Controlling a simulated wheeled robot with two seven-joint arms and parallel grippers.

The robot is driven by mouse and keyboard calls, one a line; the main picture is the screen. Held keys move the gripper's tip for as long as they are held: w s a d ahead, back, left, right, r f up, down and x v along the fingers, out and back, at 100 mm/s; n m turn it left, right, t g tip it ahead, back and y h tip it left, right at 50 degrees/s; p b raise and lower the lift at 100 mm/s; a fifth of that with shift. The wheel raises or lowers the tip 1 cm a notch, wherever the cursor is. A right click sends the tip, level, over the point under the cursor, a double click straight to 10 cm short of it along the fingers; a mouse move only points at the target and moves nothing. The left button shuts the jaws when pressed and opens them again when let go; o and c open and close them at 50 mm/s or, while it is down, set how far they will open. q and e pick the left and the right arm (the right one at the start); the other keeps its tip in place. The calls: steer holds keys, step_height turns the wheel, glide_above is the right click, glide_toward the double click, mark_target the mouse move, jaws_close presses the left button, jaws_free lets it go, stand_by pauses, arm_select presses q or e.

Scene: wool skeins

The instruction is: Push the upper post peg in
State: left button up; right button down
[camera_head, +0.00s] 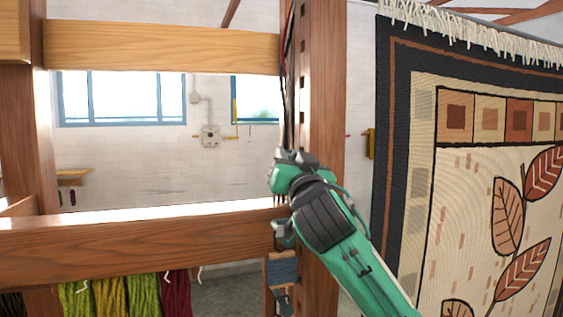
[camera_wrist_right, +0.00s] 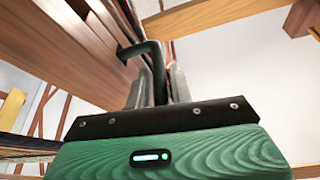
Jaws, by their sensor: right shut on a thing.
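The upright wooden post (camera_head: 322,100), with a row of dark holes, stands at the middle of the head view. In the right wrist view the post (camera_wrist_right: 80,45) runs along the upper left. My right gripper (camera_wrist_right: 157,85) is shut on this peg's bent end. In the head view my right gripper (camera_head: 286,160) is at the post's left side, and its fingers and the peg are hidden there. How deep the peg sits is unclear. My left gripper is out of view.
A light upper beam (camera_head: 165,48) and a darker lower beam (camera_head: 140,247) join the post from the left. Skeins (camera_head: 125,297) hang under the lower beam. A patterned rug (camera_head: 480,170) hangs close on the right. The opening between the beams is clear.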

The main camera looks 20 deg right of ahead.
steer(key=shift+d, duration=0.8)
steer(key=c, duration=1.4)
jaws_free()
steer(key=shift+a, duration=0.1)
steer(key=b+v, duration=0.7)
steer(key=v, duration=0.6)
steer(key=shift+s, duration=0.4)
